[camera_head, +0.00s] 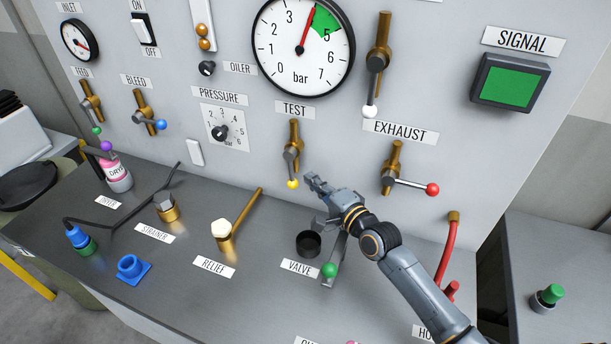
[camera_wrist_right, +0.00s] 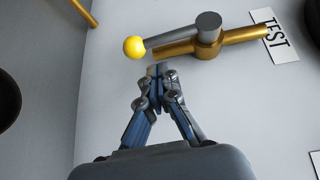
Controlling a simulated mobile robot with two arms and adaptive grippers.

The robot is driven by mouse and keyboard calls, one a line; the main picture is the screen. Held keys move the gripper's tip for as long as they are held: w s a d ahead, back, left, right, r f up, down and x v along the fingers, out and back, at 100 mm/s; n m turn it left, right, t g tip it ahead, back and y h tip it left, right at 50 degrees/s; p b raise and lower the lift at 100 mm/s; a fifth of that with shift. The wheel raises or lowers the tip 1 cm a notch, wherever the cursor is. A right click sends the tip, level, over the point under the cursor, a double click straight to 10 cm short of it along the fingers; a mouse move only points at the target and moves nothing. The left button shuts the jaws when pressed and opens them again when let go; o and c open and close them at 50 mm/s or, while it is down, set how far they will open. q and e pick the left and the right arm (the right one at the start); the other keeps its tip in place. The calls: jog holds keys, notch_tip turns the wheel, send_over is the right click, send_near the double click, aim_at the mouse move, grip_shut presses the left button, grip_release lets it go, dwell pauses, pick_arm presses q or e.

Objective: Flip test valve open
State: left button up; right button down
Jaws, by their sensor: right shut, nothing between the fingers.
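The test valve (camera_head: 293,155) is a brass pipe with a grey lever on the panel under the TEST label (camera_head: 295,111). Its lever ends in a yellow ball (camera_head: 292,184) and hangs down, roughly along the pipe. In the right wrist view the yellow ball (camera_wrist_right: 134,47) and the grey lever (camera_wrist_right: 178,37) lie just past the fingertips. My right gripper (camera_head: 312,180) is shut and empty, just right of the yellow ball and apart from it. It also shows in the wrist view (camera_wrist_right: 158,70). My left gripper is not in view.
The exhaust valve (camera_head: 393,175) with a red ball stands to the right. A valve with a white ball (camera_head: 370,111) is above. A green-ball lever (camera_head: 329,270) and black cup (camera_head: 309,243) are below my right gripper.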

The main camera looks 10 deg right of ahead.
aim_at(291, 170)
pick_arm(q)
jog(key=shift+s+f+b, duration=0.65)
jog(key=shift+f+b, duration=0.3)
jog(key=shift+b, duration=0.2)
pick_arm(e)
jog(key=a, duration=0.1)
jog(key=w+a, duration=0.1)
jog(key=a, duration=0.1)
jog(key=shift+f+m+t, duration=0.1)
jog(key=shift+m+t, duration=0.2)
jog(key=shift+t, duration=0.1)
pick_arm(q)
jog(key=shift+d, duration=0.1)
